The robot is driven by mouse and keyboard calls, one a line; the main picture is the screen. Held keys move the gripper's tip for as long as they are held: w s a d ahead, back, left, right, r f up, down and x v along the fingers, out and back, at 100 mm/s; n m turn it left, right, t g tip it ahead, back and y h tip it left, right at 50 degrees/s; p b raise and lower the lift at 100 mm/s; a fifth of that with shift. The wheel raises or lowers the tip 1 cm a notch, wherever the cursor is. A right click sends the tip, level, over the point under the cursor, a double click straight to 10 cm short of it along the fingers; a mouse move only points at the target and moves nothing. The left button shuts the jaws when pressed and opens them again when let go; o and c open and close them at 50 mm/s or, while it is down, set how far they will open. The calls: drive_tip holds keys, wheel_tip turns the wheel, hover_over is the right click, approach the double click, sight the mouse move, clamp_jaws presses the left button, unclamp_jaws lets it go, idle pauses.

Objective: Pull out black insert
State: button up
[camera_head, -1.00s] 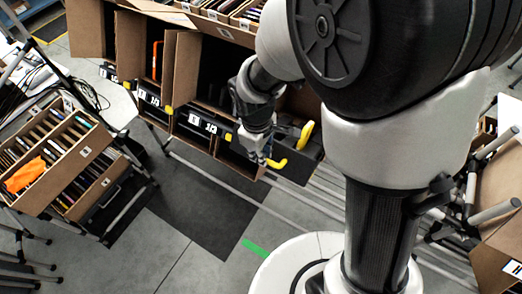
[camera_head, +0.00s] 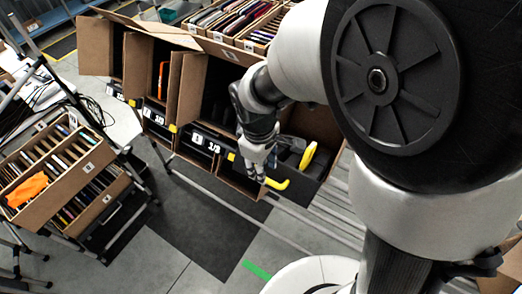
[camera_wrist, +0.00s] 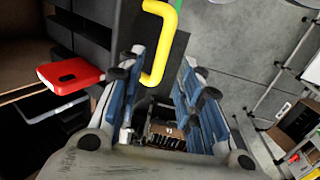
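The black insert (camera_head: 296,186) sits in the open carton at the right end of the row, low and partly hidden by my arm. A bent yellow handle (camera_head: 277,184) sticks out from its front. A second yellow piece (camera_head: 308,158) shows further right on it. My gripper (camera_head: 258,174) is just left of the bent handle. In the wrist view, my gripper (camera_wrist: 163,62) is open, its blue-padded fingers apart. The yellow handle (camera_wrist: 160,45) shows near the left fingertip, partly between the fingers; contact cannot be told. The dark insert wall (camera_wrist: 170,50) lies behind it.
Tilted cartons (camera_head: 188,90) stand left of my gripper, with filled boxes (camera_head: 225,18) above. A rack with filled cartons (camera_head: 65,160) stands at left. A red part (camera_wrist: 70,75) is left of the fingers in the wrist view. Floor in front is clear.

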wheel_tip(320, 180, up, 8)
drive_tip(key=shift+s+a, duration=0.2)
drive_tip(key=shift+s, duration=0.15)
drive_tip(key=shift+f, duration=0.1)
drive_tip(key=s+d+f+m+t+b, duration=0.2)
drive_tip(key=s+d+f+m+b, duration=0.3)
drive_tip(key=b, duration=0.7)
drive_tip(key=s+d+f+m+t+b, duration=0.1)
drive_tip(key=s+d+f+m+b, duration=0.5)
drive_tip(key=s+f+b, duration=0.3)
wheel_tip(320, 180, down, 3)
drive_tip(key=b, duration=0.4)
drive_tip(key=shift+t+y, duration=0.3)
drive_tip(key=shift+t, duration=0.1)
